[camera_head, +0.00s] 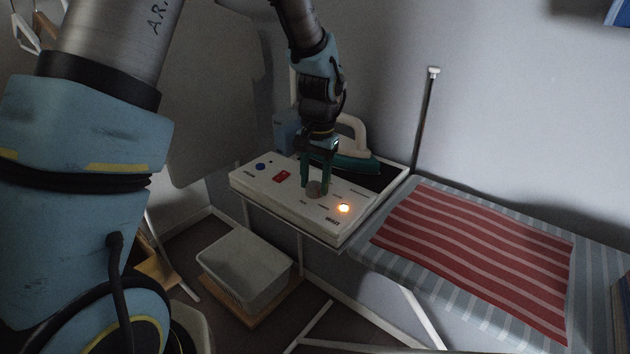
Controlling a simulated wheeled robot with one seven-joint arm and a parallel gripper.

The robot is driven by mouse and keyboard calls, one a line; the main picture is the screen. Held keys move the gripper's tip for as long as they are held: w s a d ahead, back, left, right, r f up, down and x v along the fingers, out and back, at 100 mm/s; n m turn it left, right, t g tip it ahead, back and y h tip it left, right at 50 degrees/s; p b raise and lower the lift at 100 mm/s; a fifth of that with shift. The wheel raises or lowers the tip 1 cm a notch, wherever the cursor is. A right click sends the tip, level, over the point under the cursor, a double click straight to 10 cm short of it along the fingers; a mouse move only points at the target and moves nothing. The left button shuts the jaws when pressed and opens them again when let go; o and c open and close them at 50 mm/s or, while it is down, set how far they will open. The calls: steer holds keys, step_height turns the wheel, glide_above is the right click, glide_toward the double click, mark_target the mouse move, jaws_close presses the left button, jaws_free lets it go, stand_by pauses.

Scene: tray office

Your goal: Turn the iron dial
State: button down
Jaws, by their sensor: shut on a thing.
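The iron dial (313,189) is a small, round grey-brown knob on top of a white control panel (262,185). My gripper (316,186) points down at the panel, its two green fingers shut on the dial from either side. The panel also carries a red switch (282,176), a blue knob (260,166) and a lit orange lamp (344,209). An iron (352,160) with a cream handle and green body stands behind the panel, partly hidden by my gripper. The dial's markings are too small to read.
An ironing board (402,228) with a red striped cloth (480,256) extends to the right. A thin upright pole (425,115) stands behind it. A grey basket (243,264) sits below the panel. A blue box (287,132) is behind the panel, near the wall.

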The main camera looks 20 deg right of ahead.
mark_target(317, 186)
steer(key=shift+m, duration=0.5)
steer(key=shift+c, duration=1.6)
jaws_free()
step_height(317, 186, up, 11)
steer(key=b, duration=0.2)
steer(key=shift+s+d, duration=0.15)
steer(key=shift+s, duration=0.1)
steer(key=shift+f, duration=0.15)
